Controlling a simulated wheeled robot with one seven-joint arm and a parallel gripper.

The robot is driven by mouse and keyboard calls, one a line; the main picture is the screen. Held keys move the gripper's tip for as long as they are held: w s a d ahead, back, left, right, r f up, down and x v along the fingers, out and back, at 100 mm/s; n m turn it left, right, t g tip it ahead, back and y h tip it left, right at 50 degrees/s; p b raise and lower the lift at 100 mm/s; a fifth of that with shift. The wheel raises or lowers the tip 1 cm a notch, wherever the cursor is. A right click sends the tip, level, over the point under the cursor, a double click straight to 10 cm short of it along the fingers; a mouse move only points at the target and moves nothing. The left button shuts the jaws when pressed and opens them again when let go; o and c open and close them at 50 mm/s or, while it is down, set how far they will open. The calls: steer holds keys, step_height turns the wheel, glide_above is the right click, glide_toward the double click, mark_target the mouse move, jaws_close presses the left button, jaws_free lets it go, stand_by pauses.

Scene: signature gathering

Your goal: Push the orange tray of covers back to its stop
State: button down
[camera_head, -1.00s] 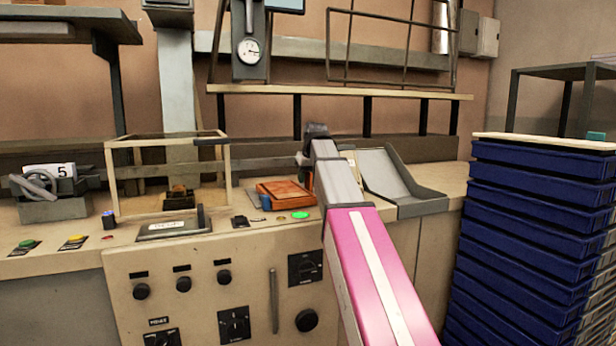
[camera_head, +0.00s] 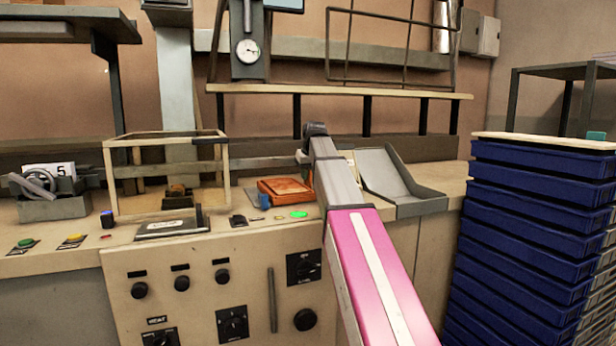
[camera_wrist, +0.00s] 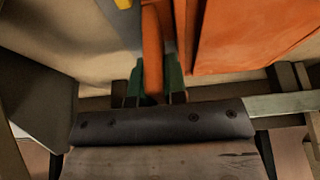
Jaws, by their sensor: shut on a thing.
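The orange tray (camera_head: 287,191) sits on the bench top, left of my arm, in the head view. Its right end is partly hidden by my arm. In the wrist view a broad orange surface (camera_wrist: 250,35) fills the upper right. An upright orange bar (camera_wrist: 152,45) stands beside it, and I cannot tell whether they are joined. My gripper (camera_wrist: 154,68) has its green fingers on either side of the bar and is shut on it. In the head view the fingers are hidden behind my arm. The covers and the stop cannot be made out.
A grey sloped chute (camera_head: 388,178) stands just right of my arm. A box-shaped frame (camera_head: 108,185) is left of the tray. A lit green button (camera_head: 299,214) lies in front of it. A stack of blue crates (camera_head: 530,220) stands at the right.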

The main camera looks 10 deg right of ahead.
steer(key=shift+w+d, duration=0.15)
steer(key=shift+w, duration=0.75)
steer(key=c, duration=1.1)
jaws_free()
steer(key=v, duration=1.1)
steer(key=shift+s+f, duration=0.1)
steer(key=shift+s, duration=0.05)
